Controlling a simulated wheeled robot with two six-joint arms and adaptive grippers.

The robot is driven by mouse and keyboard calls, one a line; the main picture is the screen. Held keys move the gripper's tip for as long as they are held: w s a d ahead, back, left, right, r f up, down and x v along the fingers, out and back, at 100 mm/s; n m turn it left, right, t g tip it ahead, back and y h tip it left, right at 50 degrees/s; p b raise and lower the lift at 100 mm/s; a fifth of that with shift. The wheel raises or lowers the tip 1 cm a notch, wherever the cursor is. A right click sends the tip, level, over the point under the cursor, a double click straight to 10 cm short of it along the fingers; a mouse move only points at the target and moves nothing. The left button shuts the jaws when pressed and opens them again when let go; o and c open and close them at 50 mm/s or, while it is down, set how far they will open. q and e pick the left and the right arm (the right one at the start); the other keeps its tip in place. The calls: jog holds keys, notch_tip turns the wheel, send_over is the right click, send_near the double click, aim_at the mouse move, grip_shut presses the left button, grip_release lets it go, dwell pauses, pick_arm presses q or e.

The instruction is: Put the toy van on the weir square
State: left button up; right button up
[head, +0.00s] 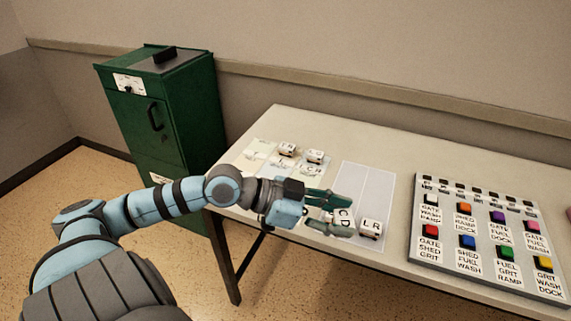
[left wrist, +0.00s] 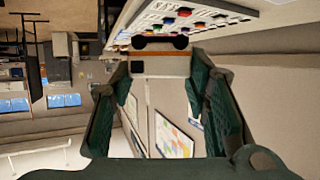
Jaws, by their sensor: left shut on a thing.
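My left gripper (head: 329,208) is shut on a small white block-like thing at the near edge of the table. In the left wrist view the held thing (left wrist: 160,65) is pale, with an orange-brown stripe, a small dark square and two dark round parts that look like wheels; it may be the toy van. In the head view a white piece lettered CD (head: 344,217) shows at the fingertips, and a similar piece lettered LR (head: 371,227) is just right of it. A pale mat with squares (head: 262,148) lies at the table's left; I cannot read a weir label. My right gripper is out of view.
Several small white lettered pieces (head: 315,156) stand on or beside the mat. A blank two-column white panel (head: 365,180) lies mid-table. A board with coloured buttons (head: 480,240) fills the right. A green cabinet (head: 165,115) stands behind the table's left end.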

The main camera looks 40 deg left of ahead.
pick_arm(q)
jog(key=w+a+r+n+t+y, duration=0.2)
jog(key=w+a+r+n+y, duration=0.1)
jog(key=w+a+n+y, duration=0.6)
jog(key=w+a+r+n+t+y, duration=0.2)
jog(key=w+a+r+n+y, duration=0.4)
jog(key=a, duration=0.6)
jog(key=shift+m, duration=0.8)
jog(key=f+b, duration=0.1)
jog(key=f, duration=0.6)
jog(key=f+b, duration=0.2)
jog(key=f, duration=0.5)
jog(key=w+f+b, duration=0.1)
jog(key=f+b, duration=0.1)
jog(key=f, duration=0.5)
jog(key=shift+f, duration=0.35)
jog(key=shift+r, duration=0.1)
jog(key=o, duration=1.1)
